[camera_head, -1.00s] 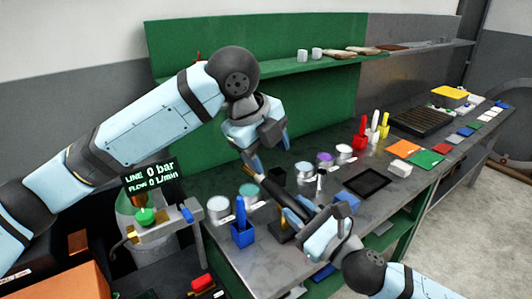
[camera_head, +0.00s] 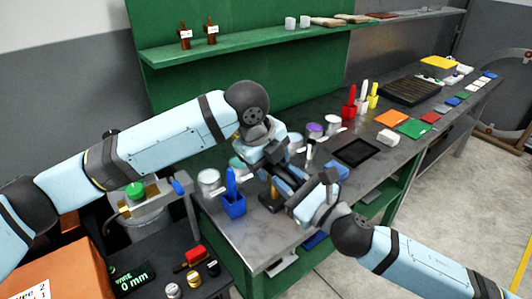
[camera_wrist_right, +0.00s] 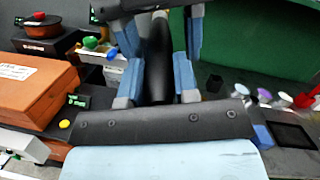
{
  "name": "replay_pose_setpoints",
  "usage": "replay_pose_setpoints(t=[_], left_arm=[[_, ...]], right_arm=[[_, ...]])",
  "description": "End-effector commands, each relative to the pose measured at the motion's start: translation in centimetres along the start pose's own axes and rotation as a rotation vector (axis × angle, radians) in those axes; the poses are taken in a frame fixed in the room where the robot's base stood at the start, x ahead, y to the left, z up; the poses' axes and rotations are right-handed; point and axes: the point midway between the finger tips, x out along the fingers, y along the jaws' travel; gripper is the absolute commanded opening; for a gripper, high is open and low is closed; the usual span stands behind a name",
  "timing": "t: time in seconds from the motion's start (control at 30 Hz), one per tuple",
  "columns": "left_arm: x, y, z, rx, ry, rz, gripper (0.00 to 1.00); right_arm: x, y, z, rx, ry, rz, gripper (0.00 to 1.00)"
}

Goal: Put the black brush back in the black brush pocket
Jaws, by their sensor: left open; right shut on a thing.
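My right gripper (camera_wrist_right: 158,82) is shut on the black brush (camera_wrist_right: 161,62), whose dark shaft points away between the fingers. In the head view my right gripper (camera_head: 300,195) is over the near part of the bench. My left gripper (camera_head: 277,163) is open close to it. In the right wrist view the left gripper's fingers (camera_wrist_right: 161,38) stand on either side of the brush; contact cannot be told. A blue brush stands in a blue pocket (camera_head: 234,209) just left. A dark block (camera_head: 270,204) beside it is partly hidden; I cannot tell whether it is the black brush pocket.
Open paint tins, such as the left one (camera_head: 208,180), stand behind the grippers. A black tray (camera_head: 356,152) lies to the right. Red, white and yellow brushes (camera_head: 362,103) stand farther back. A green shelf (camera_head: 250,48) runs above the bench.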

Motion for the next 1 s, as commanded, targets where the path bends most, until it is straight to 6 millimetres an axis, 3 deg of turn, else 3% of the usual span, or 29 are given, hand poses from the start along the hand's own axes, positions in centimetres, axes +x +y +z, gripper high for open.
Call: replay_pose_setpoints(t=[0.27, 0.5, 0.57, 0.6, 0.7, 1.0], left_arm=[[0.14, -0.01, 0.02, 0.000, 0.000, -0.001, 0.58], [0.11, -0.02, 0.03, 0.000, -0.001, -0.001, 0.05], [0.10, -0.03, 0.02, 0.000, -0.001, -0.001, 0.02], [0.07, -0.05, 0.02, 0.000, -0.001, -0.002, 0.02], [0.07, -0.05, 0.02, 0.000, -0.001, -0.002, 0.02], [0.09, -0.03, 0.03, -0.001, -0.001, -0.001, 0.02]], right_arm=[[0.01, -0.01, 0.03, 0.000, -0.001, 0.000, 0.04], [0.00, 0.02, 0.03, 0.000, -0.001, 0.001, 0.04], [0.00, 0.04, 0.03, 0.000, -0.001, 0.001, 0.04], [0.00, 0.06, 0.04, 0.001, -0.001, 0.001, 0.37], [0.00, 0.05, 0.03, 0.001, -0.001, 0.001, 0.58], [-0.18, 0.01, -0.02, 0.000, 0.000, 0.000, 0.58]])
